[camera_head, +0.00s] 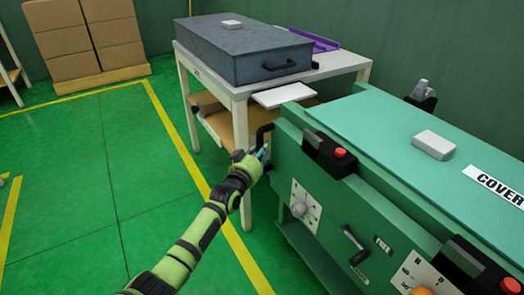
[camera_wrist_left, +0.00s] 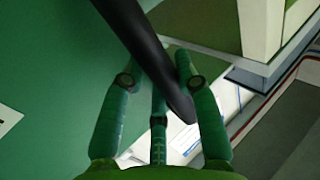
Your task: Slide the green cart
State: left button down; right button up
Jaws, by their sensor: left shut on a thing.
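The green cart (camera_head: 315,211) stands at the right of the head view, with a teal top cover (camera_head: 425,125). A black handle (camera_head: 264,131) sticks out from its near left end. My left gripper (camera_head: 262,153) is shut on this handle at the cart's left end. In the left wrist view the dark handle bar (camera_wrist_left: 150,45) runs between the fingers of my left gripper (camera_wrist_left: 160,85). The fingers hide part of the grip. My right gripper is in neither view.
A white table (camera_head: 240,90) with a grey case (camera_head: 245,52) and a purple tray (camera_head: 315,42) stands just behind the cart's left end. Cardboard boxes (camera_head: 85,37) are stacked at the back left. Open green floor (camera_head: 100,165) with yellow lines lies to the left.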

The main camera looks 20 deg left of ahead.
pick_arm(q)
jog(key=shift+w+a+r, duration=0.15)
jog(key=shift+a+r, duration=0.15)
jog(key=shift+a, duration=0.05)
jog(key=c, duration=0.9)
grip_release()
jog(key=shift+w+f, duration=0.1)
jog(key=shift+f, duration=0.2)
jog(key=shift+s+d, duration=0.1)
jog(key=shift+s, duration=0.1)
jog(key=shift+s+f, duration=0.1)
jog(key=shift+s, duration=0.25)
jog(key=s+a, duration=0.1)
jog(key=s, duration=1)
